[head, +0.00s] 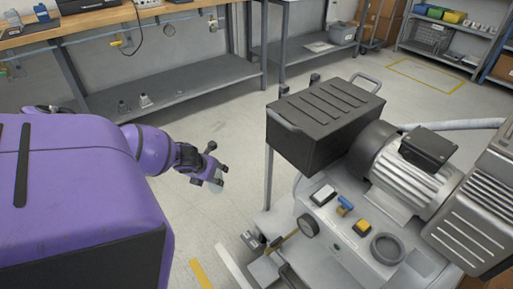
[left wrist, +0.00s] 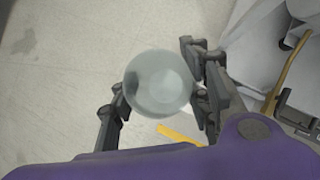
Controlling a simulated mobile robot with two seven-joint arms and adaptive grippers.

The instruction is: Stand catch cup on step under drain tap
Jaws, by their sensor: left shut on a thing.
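My left gripper (head: 213,172) is shut on a clear, round catch cup (left wrist: 158,84), with a finger on either side of it in the left wrist view. In the head view the cup (head: 215,185) is a small pale shape at the fingertips, held above the floor left of the compressor (head: 325,120). A yellow bar and dark fittings (head: 253,241) show low on the compressor's near left side; I cannot tell which is the drain tap. A pale grey ledge (head: 264,272), possibly the step, lies below them. My right gripper is not in view.
The compressor has a black box, a silver motor (head: 408,170) and a grey panel of controls. A workbench with a grey lower shelf (head: 180,85) stands at the back left. Yellow and white strips mark the floor. The floor between bench and compressor is clear.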

